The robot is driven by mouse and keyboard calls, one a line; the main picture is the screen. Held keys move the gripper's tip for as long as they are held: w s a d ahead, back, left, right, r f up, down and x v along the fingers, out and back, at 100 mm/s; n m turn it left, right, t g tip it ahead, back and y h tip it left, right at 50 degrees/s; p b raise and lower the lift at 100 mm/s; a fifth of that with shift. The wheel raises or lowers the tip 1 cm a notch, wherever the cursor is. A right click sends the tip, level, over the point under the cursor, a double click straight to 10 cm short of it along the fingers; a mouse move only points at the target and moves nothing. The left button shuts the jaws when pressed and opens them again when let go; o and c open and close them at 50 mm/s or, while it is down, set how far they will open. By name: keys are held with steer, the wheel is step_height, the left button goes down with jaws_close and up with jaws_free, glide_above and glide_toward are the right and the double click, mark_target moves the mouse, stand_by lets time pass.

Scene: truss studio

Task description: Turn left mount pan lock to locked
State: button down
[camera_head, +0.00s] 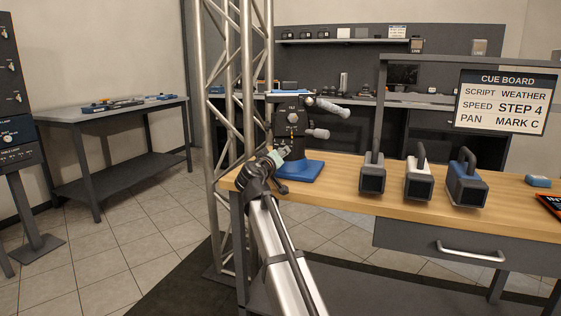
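A dark camera mount (294,118) stands upright on a blue base (302,171) at the left end of the wooden table. It has a round knob on its front face and two grey handles sticking out to the right. Its small label is too small to read. My arm reaches up from the bottom, and my gripper (282,155) is at the mount's lower left front, overlapping it in the picture. Whether it touches the mount cannot be told. The finger gap is too small to make out. The pan lock and its position cannot be made out for sure.
A metal truss (224,120) rises just left of the mount. Three handled blocks, grey (372,175), white (418,180) and blue (467,182), stand on the wooden table (333,188). A cue board (506,101) reads PAN MARK C. A control panel stands far left.

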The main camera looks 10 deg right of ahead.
steer(key=shift+r, duration=0.1)
steer(key=shift+w, duration=0.1)
stand_by(0.4)
steer(key=c, duration=0.8)
jaws_free()
steer(key=v, duration=1.2)
